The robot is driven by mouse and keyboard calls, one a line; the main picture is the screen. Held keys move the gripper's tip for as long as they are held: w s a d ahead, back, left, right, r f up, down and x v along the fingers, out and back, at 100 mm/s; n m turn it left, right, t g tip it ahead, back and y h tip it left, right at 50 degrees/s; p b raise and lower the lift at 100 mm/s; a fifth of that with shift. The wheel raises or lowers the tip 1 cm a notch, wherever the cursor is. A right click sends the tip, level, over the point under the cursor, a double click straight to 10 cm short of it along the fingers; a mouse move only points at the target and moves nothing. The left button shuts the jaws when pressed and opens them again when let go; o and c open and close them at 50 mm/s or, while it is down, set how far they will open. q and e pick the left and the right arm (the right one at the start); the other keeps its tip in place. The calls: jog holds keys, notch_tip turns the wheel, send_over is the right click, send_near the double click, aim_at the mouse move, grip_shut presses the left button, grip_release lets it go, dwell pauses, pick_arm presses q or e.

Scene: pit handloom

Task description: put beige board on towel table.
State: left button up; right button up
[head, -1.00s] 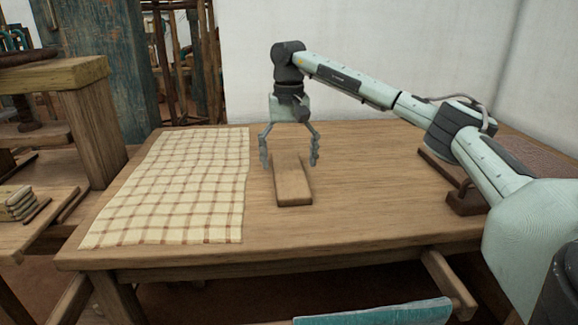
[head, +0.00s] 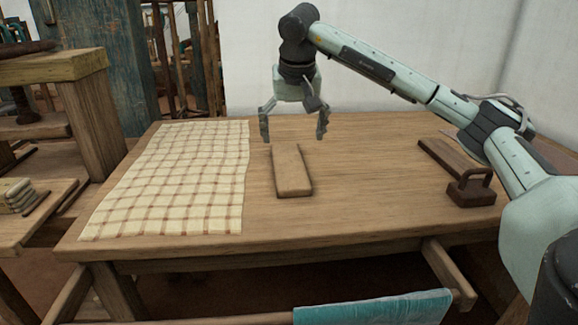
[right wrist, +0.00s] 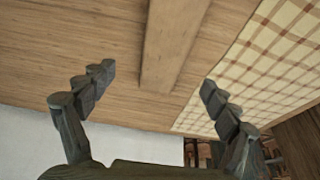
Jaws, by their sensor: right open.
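The beige board (head: 292,172) lies flat on the wooden table, right of the checked towel (head: 175,180), with a strip of bare wood between them. The towel lies flat on the table's left part. My right gripper (head: 294,138) is open and empty, above the far end of the board, with its fingers apart on either side. In the right wrist view the board (right wrist: 175,45) runs between the open fingers (right wrist: 160,95), and the towel (right wrist: 270,65) shows at the right. My left gripper is not in view.
A dark wooden tool with a handle (head: 471,190) and a brown slab (head: 450,159) lie on the table's right side. A teal cloth (head: 375,308) hangs at the front. A wooden frame (head: 90,110) stands left of the table. The table's middle right is clear.

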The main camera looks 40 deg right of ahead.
aim_at(289, 164)
jog(key=shift+s+a+f, duration=0.15)
jog(key=shift+s+f, duration=0.05)
jog(key=shift+f, duration=0.05)
jog(key=shift+f+t, duration=0.3)
jog(key=x, duration=0.7)
jog(key=shift+a, duration=0.3)
jog(key=shift+c, duration=0.5)
jog(key=c, duration=1.4)
jog(key=shift+r, duration=0.15)
